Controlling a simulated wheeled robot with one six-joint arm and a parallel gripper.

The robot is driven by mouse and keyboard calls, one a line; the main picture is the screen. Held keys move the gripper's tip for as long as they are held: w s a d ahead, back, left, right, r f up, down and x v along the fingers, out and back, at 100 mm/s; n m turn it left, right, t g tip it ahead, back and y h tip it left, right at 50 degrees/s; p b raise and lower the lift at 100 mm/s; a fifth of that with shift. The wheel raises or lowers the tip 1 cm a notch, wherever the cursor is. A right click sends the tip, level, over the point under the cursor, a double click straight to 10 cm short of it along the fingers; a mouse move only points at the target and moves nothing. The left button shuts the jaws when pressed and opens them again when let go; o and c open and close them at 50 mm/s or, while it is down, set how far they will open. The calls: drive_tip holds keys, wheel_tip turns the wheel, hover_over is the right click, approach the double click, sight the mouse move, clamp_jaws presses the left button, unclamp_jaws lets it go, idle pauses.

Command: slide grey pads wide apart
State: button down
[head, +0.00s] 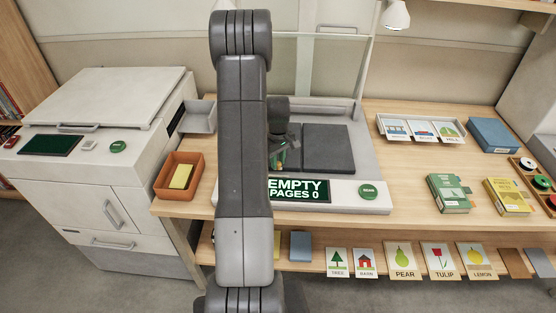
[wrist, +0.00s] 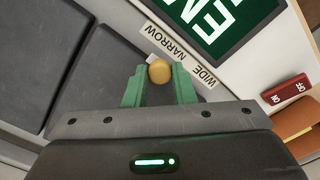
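Two dark grey pads lie side by side on the scanner bed, the right pad (head: 330,150) and the left pad (head: 293,158), with a thin gap between them. The arm hides part of the left one. In the wrist view the near pad (wrist: 97,82) and the far pad (wrist: 48,55) fill the left side. A round yellow knob (wrist: 160,71) sits beside the near pad, by the printed words NARROW (wrist: 166,42) and WIDE (wrist: 201,76). My gripper (wrist: 160,75) has its green fingers on both sides of the knob, seemingly touching it, nearer NARROW than WIDE.
A display (head: 299,190) reads EMPTY, PAGES 0, with a green button (head: 368,191) to its right. An orange box (head: 180,188) with a yellow block stands left. Green (head: 449,194) and yellow books (head: 505,197) lie right; desk between is clear.

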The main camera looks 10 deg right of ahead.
drive_tip(key=shift+w+a+b, duration=0.25)
drive_tip(key=shift+a+b, duration=0.05)
drive_tip(key=shift+a, duration=0.5)
drive_tip(key=shift+w+a+b, duration=0.25)
drive_tip(key=shift+a+b, duration=0.05)
drive_tip(key=shift+a, duration=0.5)
drive_tip(key=c, duration=1.4)
unclamp_jaws()
drive_tip(key=shift+o, duration=1)
drive_tip(key=shift+a, duration=0.2)
drive_tip(key=shift+d, duration=0.1)
